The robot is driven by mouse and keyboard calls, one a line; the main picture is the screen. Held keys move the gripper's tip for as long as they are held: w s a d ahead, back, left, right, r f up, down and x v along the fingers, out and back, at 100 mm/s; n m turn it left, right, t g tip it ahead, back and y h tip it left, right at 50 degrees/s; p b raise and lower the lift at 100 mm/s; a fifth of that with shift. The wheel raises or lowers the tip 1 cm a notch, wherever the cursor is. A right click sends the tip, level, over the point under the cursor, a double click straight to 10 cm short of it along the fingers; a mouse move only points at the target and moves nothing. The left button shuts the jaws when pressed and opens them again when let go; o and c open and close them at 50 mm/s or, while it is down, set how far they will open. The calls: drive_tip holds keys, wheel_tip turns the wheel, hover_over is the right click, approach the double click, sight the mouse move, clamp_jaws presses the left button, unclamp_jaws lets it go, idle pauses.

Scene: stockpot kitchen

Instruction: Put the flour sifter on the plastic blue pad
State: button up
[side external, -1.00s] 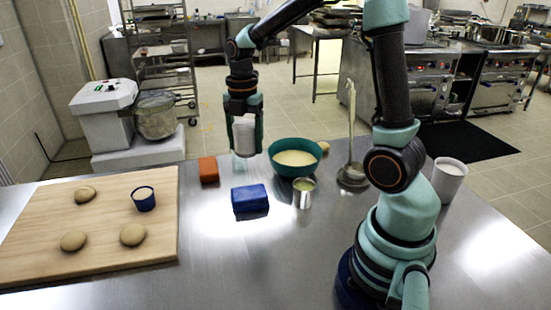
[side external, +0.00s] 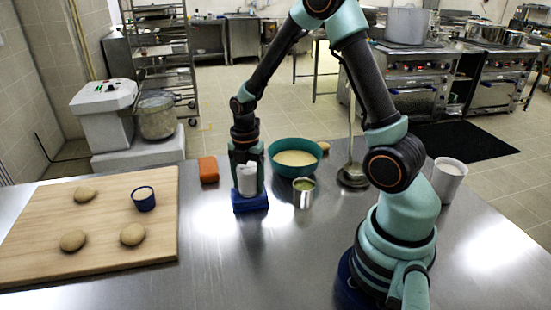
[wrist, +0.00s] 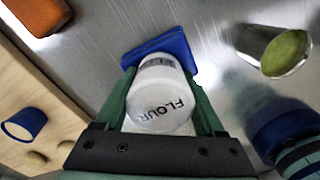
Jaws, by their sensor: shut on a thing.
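The flour sifter (side external: 247,180) is a white cylinder; in the wrist view the flour sifter (wrist: 160,101) shows the word FLOUR. My gripper (side external: 247,178) is shut on it, with a green finger on each side, and holds it upright. The plastic blue pad (side external: 250,203) lies on the steel table directly below the sifter. In the wrist view the pad (wrist: 176,46) shows beyond the sifter's far end. The sifter's lower end is at or just above the pad; I cannot tell whether they touch.
A teal bowl (side external: 295,158) and a metal cup (side external: 304,193) stand close to the right. An orange block (side external: 208,169) lies to the left. A wooden board (side external: 100,232) with dough balls and a blue cup (side external: 143,199) is further left. The table in front is clear.

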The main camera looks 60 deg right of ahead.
sight(247, 168)
drive_tip(key=o, duration=1.5)
drive_tip(key=shift+f, duration=0.1)
wheel_tip(247, 168, up, 12)
drive_tip(key=shift+r, duration=0.15)
drive_tip(key=s+a+r+m+t, duration=0.5)
drive_tip(key=s+a+r+m, duration=0.3)
drive_tip(key=m, duration=1.2)
drive_tip(key=shift+s+a+r+t, duration=0.2)
drive_tip(key=shift+s+a+t, duration=0.1)
drive_tip(key=shift+s+a, duration=0.2)
